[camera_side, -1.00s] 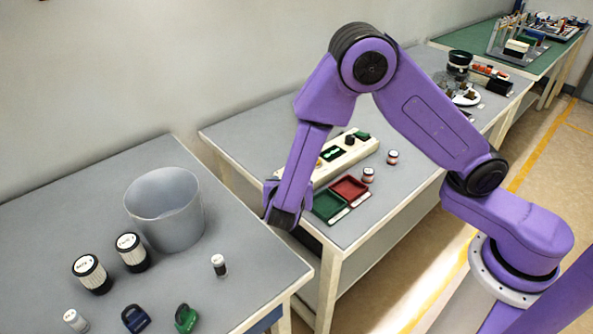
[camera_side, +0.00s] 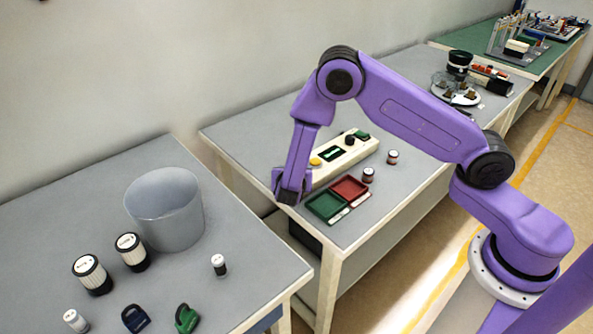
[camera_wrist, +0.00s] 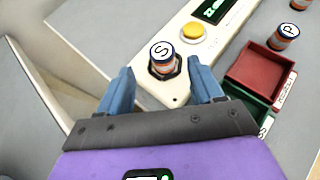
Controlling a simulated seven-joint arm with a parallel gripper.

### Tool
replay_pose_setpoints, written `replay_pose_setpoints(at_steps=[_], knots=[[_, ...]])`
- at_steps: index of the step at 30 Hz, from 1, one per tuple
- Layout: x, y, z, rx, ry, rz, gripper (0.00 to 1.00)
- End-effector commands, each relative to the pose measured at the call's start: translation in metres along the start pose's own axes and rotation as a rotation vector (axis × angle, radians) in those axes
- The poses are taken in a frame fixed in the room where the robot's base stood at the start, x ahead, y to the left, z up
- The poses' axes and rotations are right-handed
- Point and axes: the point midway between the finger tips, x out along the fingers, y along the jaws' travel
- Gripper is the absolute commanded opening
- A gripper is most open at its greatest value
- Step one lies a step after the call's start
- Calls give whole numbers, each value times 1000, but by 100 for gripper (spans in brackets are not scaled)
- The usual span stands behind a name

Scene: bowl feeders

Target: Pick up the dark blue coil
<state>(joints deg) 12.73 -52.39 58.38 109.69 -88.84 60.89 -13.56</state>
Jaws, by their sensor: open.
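My gripper (camera_wrist: 161,82) is open and empty, its two blue fingers apart. In the side view my gripper (camera_side: 290,193) is at the left end of the cream tester (camera_side: 345,163). In the wrist view a small coil marked S (camera_wrist: 162,57) stands upright in a dark socket of the tester, just beyond the fingertips and centred between them. It has a white top with a dark blue ring and orange and dark bands. The side view hides it behind my gripper. A coil marked P (camera_wrist: 284,37) stands by the red tray. Whether either is the dark blue one, I cannot tell.
A red tray (camera_side: 364,189) and a green tray (camera_side: 313,208) lie in front of the tester. On the left table are a grey bin (camera_side: 165,215), black-and-white cylinders, a dark blue object (camera_side: 135,319) and a green one (camera_side: 186,318). A gap separates the tables.

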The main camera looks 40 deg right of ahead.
Motion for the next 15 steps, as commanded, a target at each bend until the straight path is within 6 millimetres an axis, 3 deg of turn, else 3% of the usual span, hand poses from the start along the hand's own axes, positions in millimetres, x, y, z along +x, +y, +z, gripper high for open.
replay_pose_setpoints(at_steps=[7, 15], knots=[[35, -4, 4, 1, 0, -5, 66], [46, -4, 4, -1, 0, -1, 66]])
